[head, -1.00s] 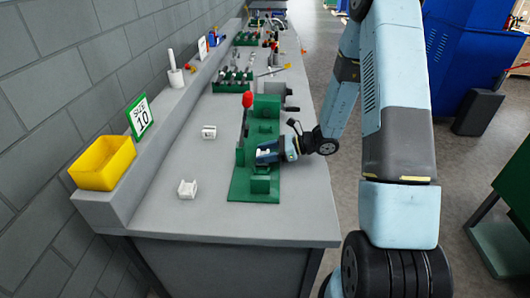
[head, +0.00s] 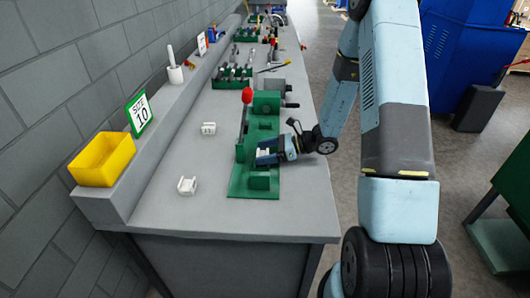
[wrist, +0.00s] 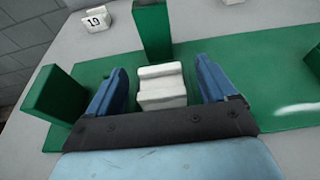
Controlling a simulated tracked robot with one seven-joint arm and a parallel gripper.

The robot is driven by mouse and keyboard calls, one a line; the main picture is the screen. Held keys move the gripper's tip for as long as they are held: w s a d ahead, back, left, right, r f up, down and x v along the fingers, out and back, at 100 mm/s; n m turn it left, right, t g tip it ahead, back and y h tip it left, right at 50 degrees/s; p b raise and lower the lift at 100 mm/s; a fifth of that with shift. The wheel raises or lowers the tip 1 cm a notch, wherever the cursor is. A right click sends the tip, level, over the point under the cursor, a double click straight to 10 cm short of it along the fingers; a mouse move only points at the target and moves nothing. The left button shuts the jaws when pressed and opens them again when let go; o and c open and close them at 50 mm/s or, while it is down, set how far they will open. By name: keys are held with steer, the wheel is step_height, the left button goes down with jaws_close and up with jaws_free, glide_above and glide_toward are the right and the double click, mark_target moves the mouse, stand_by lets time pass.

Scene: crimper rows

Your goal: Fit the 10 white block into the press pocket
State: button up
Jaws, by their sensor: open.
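A white block (wrist: 162,88) with a stepped top sits on the green press (wrist: 220,62), between its green uprights. My gripper (wrist: 160,84) is open, with one blue finger on each side of the block and a gap showing on both sides. No number shows on this block's visible faces. In the head view my gripper (head: 264,156) is low over the press (head: 238,185), reaching in from the right. The fingers partly hide the block there, and I cannot tell how deep it sits in the pocket.
A numbered white block (head: 208,128) and another white block (head: 187,186) stand on the grey bench left of the press. A yellow bin (head: 103,160) and a "SIZE 10" sign (head: 138,113) are on the ledge. A red-knobbed lever (head: 247,96) rises beside the press.

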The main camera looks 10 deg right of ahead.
steer(key=shift+d, duration=0.1)
steer(key=v, duration=1.3)
steer(key=shift+d, duration=0.3)
